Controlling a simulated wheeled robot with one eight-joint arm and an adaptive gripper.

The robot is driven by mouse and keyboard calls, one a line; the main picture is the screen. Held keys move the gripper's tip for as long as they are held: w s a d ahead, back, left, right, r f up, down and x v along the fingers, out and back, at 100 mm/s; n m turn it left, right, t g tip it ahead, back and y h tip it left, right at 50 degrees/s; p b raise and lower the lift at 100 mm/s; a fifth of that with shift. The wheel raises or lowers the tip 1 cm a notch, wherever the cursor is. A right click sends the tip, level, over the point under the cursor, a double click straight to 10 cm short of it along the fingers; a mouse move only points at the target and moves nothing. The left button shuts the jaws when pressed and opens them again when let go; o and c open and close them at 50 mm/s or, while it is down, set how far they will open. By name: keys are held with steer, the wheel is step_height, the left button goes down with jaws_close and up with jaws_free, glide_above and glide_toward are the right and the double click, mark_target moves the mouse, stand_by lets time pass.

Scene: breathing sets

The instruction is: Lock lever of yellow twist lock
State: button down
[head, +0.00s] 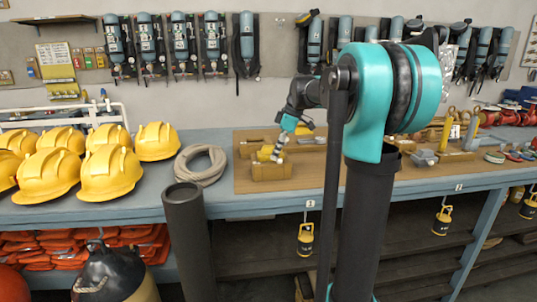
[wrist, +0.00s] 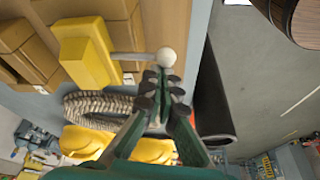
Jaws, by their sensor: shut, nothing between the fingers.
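The yellow twist lock (wrist: 84,52) stands on a wooden block in the wrist view. Its thin grey lever sticks out to the right and ends in a white ball knob (wrist: 166,57). My gripper (wrist: 163,78) is shut and empty, its fingertips just below the knob in the picture; I cannot tell if they touch it. The lever is not clear there.
A coiled rope (head: 201,165) and several yellow helmets (head: 110,172) lie on the bench (head: 150,206) to the left. Other wooden blocks and fittings share the wooden board (head: 325,176). Breathing sets (head: 213,45) hang on the back wall.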

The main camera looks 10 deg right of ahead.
steer(key=shift+w+d+n, duration=0.15)
steer(key=shift+d+n, duration=0.45)
steer(key=shift+d, duration=0.15)
steer(key=shift+w+d, duration=0.25)
steer(key=shift+d, duration=0.75)
steer(key=a+r, duration=0.1)
steer(key=a, duration=0.3)
steer(key=v, duration=0.9)
steer(key=shift+w+d+r, duration=0.35)
steer(key=shift+w, duration=0.05)
steer(key=s+f+m+t+h, duration=0.1)
steer(key=s+f+m+h, duration=0.1)
steer(key=s+f+m, duration=0.6)
steer(key=s+f+m+t+h, duration=0.1)
steer(key=s+f+m, duration=0.7)
steer(key=s+f, duration=1.2)
step_height(320, 180, down, 8)
steer(key=shift+s+d+r+t+h, duration=0.15)
steer(key=shift+s+d+t+h, duration=0.2)
steer(key=shift+t, duration=0.25)
